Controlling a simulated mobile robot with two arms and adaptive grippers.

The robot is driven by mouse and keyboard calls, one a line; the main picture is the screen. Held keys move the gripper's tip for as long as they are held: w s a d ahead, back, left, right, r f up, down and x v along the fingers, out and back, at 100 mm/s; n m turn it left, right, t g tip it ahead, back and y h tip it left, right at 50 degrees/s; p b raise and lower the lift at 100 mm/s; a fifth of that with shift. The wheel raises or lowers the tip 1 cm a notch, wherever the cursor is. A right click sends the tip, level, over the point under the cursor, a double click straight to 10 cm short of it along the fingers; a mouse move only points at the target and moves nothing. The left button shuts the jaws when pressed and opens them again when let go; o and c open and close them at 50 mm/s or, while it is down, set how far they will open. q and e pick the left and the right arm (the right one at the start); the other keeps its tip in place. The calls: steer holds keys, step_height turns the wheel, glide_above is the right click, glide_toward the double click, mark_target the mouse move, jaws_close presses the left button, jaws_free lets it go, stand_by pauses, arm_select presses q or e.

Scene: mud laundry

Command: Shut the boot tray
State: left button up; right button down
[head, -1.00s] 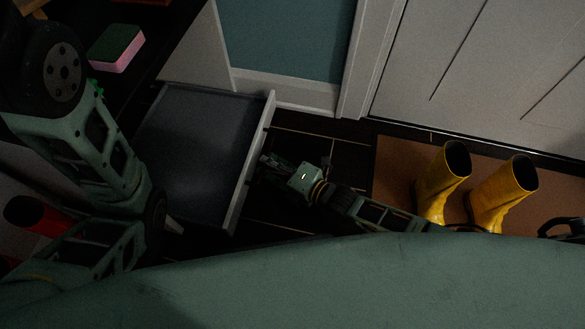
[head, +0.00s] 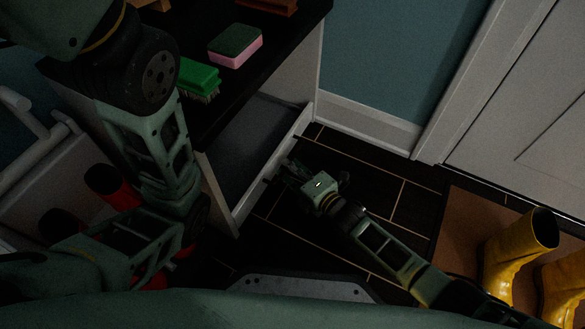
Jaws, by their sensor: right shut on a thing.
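The boot tray (head: 262,192) is a grey pull-out drawer with a pale rim, low in the cabinet under a dark counter. It stands partly out. Part of its inside shows, and the counter covers the rest from above. My right gripper (head: 284,174) is at the outer face of the tray's front, shut on the tray there. The exact grip, likely a handle, is dark and hard to make out. My left arm crosses the left side of the view, and its gripper is out of the picture.
On the counter lie a green brush (head: 197,78) and a green and pink sponge (head: 236,45). Yellow boots (head: 515,255) stand on a brown mat (head: 462,225) at the right. Red boots (head: 108,182) are at the left. Dark tiled floor before the tray is clear.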

steer(key=shift+w+a+r, duration=0.1)
steer(key=shift+a+r, duration=0.1)
steer(key=shift+a, duration=0.05)
steer(key=c, duration=1.9)
jaws_free()
steer(key=shift+a+f, duration=0.15)
steer(key=shift+o, duration=0.2)
steer(key=shift+d, duration=0.3)
steer(key=v, duration=1.1)
steer(key=shift+s+d, duration=0.2)
steer(key=shift+s, duration=0.1)
